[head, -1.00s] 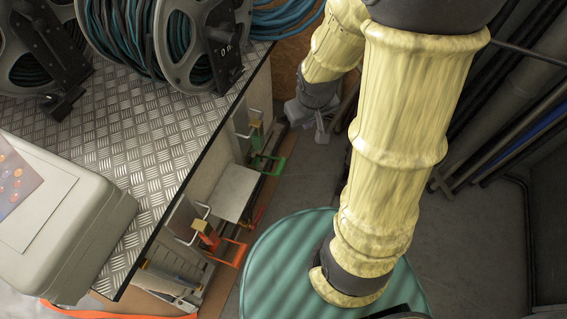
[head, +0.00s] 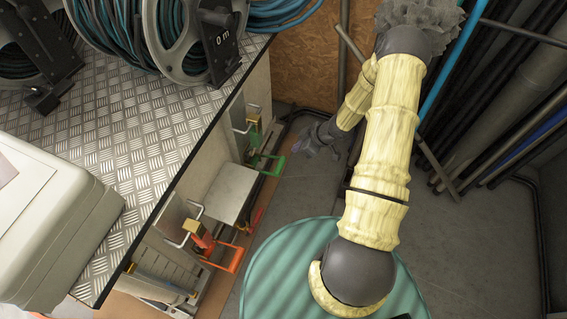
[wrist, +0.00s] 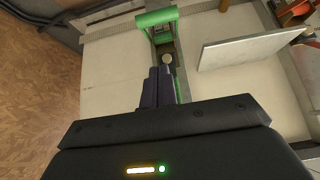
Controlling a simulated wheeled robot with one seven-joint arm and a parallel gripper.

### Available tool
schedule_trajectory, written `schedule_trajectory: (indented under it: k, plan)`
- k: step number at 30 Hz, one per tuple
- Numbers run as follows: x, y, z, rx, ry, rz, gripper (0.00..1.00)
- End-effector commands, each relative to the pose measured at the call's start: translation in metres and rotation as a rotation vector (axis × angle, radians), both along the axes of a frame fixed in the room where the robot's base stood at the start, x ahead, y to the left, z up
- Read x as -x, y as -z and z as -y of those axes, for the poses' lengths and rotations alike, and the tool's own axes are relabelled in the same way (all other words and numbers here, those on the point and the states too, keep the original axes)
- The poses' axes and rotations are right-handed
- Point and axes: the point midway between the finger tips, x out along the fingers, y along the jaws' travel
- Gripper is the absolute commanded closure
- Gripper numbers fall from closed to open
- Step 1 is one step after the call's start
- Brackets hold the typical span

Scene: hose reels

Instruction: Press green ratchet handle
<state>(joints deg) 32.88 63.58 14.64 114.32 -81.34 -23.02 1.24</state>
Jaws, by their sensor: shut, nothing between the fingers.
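The green ratchet handle (head: 272,168) sticks out from the side of the bench, low down, below a green upright part with a brass-coloured block. In the wrist view the green handle (wrist: 157,18) shows at the top centre, beyond my fingertips. My gripper (head: 299,148) is to the right of the green handle in the head view, apart from it. In the wrist view my gripper (wrist: 159,72) has its dark fingers together and empty, pointing at the green mechanism. The fingertips overlap part of the mechanism, so their exact distance from it is unclear.
An orange ratchet handle (head: 229,260) sits nearer along the same bench side. A grey plate (head: 231,190) juts out between the two ratchets. Hose reels (head: 192,40) and a grey case (head: 55,225) stand on the bench. Pipes (head: 510,110) line the right wall.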

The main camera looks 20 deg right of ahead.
Motion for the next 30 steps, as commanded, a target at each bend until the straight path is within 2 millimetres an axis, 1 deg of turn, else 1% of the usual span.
schedule_trajectory:
  k: [1, 11, 14, 20, 30]
  plan:
    - [0.000, 0.003, 0.000, -0.008, -0.005, 0.004, 1.00]
    - [0.000, 0.003, -0.001, -0.008, -0.007, 0.004, 1.00]
    - [-0.002, 0.007, -0.003, -0.008, -0.006, 0.004, 1.00]
    - [-0.010, 0.029, -0.015, -0.008, -0.008, 0.003, 1.00]
    - [-0.031, 0.077, -0.044, -0.008, -0.008, 0.003, 1.00]
